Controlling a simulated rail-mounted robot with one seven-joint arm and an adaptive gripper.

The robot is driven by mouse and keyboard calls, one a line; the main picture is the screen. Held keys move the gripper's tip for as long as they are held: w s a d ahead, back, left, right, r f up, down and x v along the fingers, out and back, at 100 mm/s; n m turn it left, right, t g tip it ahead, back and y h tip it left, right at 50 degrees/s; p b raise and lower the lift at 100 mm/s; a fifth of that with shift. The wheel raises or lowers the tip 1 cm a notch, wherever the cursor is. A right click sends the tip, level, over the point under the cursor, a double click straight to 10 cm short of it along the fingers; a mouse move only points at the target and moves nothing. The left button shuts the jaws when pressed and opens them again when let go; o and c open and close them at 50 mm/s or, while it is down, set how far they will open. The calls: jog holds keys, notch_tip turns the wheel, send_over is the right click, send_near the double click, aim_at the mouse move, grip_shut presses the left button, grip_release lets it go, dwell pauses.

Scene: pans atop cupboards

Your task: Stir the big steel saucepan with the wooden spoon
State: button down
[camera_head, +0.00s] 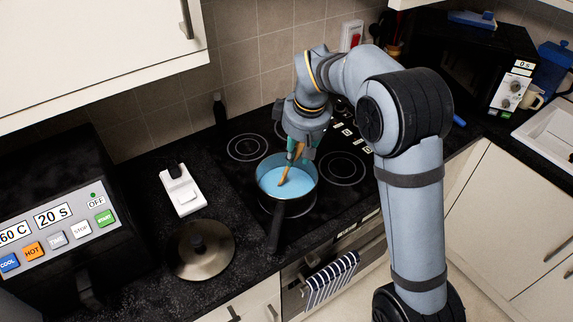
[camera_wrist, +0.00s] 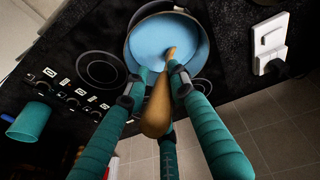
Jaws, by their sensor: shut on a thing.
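The big steel saucepan (camera_head: 268,196) stands on the front left ring of the black hob, its handle pointing toward the front. It holds light blue contents, which also fill the pan in the wrist view (camera_wrist: 145,45). My gripper (camera_head: 299,150) is above the pan, its teal fingers shut on the wooden spoon (camera_head: 284,177). The spoon slants down, and its lower end is in the blue contents. In the wrist view the spoon (camera_wrist: 158,105) runs between the fingers (camera_wrist: 165,75) into the pan. The spoon's submerged tip is hidden.
A round lid (camera_head: 215,262) lies on the counter left of the hob. A white device (camera_head: 180,190) and a dark bottle (camera_head: 219,112) stand nearby. A black machine with buttons (camera_head: 60,240) is at left. A striped towel (camera_head: 331,279) hangs from the oven. The right-hand rings are clear.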

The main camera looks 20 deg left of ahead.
dwell(0.4)
jog(key=shift+d+r+p, duration=0.2)
jog(key=shift+r+p, duration=0.25)
jog(key=shift+r, duration=0.25)
jog(key=shift+d+p+v, duration=0.2)
jog(key=shift+p+v, duration=0.55)
jog(key=shift+v, duration=0.5)
jog(key=shift+d+p+v, duration=0.2)
jog(key=shift+p+v, duration=0.5)
jog(key=shift+v, duration=0.55)
jog(key=shift+d+p+v, duration=0.2)
jog(key=shift+p+v, duration=0.55)
jog(key=shift+v, duration=0.45)
jog(key=shift+s, duration=0.2)
notch_tip(320, 180, up, 5)
jog(key=p, duration=0.4)
jog(key=shift+p, duration=0.3)
jog(key=shift+w+f, duration=0.1)
jog(key=shift+f, duration=0.05)
